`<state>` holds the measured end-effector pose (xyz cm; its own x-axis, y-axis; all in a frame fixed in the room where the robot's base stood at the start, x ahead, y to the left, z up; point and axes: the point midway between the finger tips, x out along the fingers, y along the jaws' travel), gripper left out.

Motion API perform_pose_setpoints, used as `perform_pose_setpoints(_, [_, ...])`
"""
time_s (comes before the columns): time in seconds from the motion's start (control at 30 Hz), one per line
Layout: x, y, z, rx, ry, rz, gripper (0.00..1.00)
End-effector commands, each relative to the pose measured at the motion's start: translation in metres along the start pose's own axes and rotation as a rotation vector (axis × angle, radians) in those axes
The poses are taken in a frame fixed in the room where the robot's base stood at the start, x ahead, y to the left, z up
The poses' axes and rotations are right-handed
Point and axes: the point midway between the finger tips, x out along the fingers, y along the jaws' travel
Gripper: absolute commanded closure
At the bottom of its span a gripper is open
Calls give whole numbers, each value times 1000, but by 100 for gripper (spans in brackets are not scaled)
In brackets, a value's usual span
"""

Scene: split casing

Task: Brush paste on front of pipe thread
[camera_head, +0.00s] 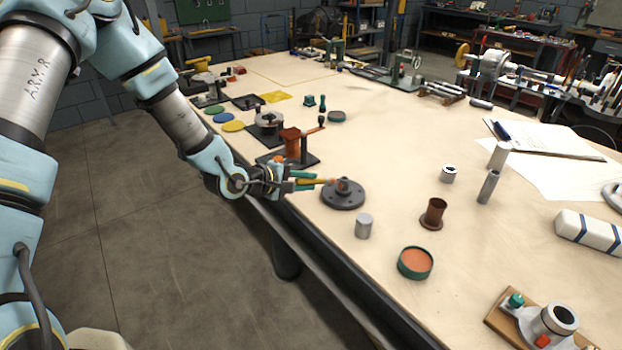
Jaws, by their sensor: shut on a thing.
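My gripper (303,181) is at the near left edge of the table, with its green fingers shut on a thin brush (321,181) with an orange-yellow body. The brush points right, roughly level. Its tip is at or very near the left side of a short pipe stub (344,186) that stands upright on a dark round flange (342,201). I cannot tell whether the tip touches the thread. The stub shows a reddish-brown patch, too small to identify as paste. An open green tin (415,263) of orange paste sits on the table to the lower right.
A grey cylinder (363,226) and a brown flanged tube (433,213) stand right of the flange. An orange block on a dark stand (291,144) is close behind my gripper. The table middle is clear.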

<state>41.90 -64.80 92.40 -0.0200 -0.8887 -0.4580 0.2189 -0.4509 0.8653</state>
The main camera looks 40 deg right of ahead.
Motion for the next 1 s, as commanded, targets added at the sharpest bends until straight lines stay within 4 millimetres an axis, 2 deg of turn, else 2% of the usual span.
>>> perform_pose_setpoints(0.53, [-37,-17,-6,-1,0,1,100])
perform_pose_setpoints(1.0, [-42,-21,-9,-6,9,2,100])
